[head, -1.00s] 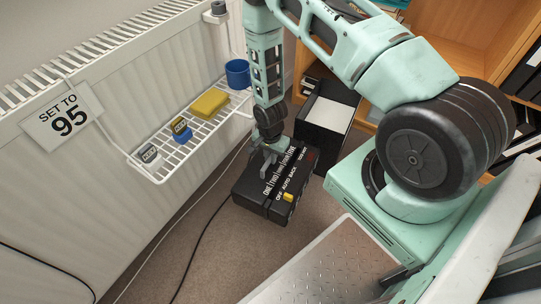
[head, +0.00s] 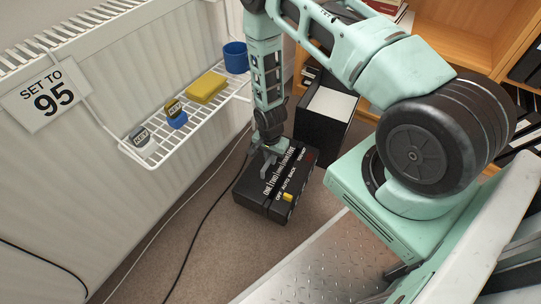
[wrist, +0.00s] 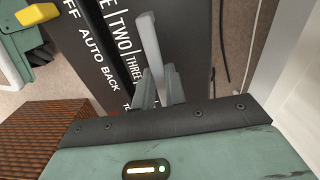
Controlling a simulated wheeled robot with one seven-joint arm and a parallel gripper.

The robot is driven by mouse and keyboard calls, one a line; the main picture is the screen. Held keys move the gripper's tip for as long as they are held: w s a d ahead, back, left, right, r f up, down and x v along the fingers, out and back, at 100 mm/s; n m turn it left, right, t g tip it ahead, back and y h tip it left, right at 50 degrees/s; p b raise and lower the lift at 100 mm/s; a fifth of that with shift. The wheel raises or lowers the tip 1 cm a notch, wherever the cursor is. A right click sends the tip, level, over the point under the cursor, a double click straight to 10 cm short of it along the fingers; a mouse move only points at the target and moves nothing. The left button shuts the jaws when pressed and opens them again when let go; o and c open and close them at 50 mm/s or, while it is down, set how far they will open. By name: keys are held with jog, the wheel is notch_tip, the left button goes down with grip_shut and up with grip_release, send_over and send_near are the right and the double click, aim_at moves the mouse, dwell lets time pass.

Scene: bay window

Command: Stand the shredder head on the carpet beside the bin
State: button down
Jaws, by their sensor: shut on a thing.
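The shredder head (head: 275,187) is a black block with white lettering and a yellow switch. In the head view it is below my gripper (head: 268,157), in front of the bin. My gripper is shut on its pale upright grip; in the wrist view the fingers (wrist: 160,88) close around this grip (wrist: 150,50), with the lettered top (wrist: 95,40) behind. The head looks roughly level; I cannot tell whether its underside touches the carpet (head: 215,240). The bin (head: 317,125) is a black box with white paper inside, standing just behind the head.
A white wire rack (head: 165,155) with a yellow sponge (head: 206,88), a blue cup (head: 236,57) and small stamps hangs on the radiator (head: 120,90) at left. Cords (head: 192,235) run over the carpet. Wooden shelves (head: 440,40) stand behind.

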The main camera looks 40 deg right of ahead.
aim_at(271, 166)
jog(key=shift+w+f+b, duration=0.1)
jog(key=shift+f+b, duration=1.6)
jog(key=shift+f, duration=1.85)
dwell(2.8)
jog(key=c, duration=1.4)
grip_release()
jog(key=shift+o, duration=0.2)
jog(key=shift+f, duration=0.1)
jog(key=shift+r+p, duration=3.15)
jog(key=shift+r, duration=0.4)
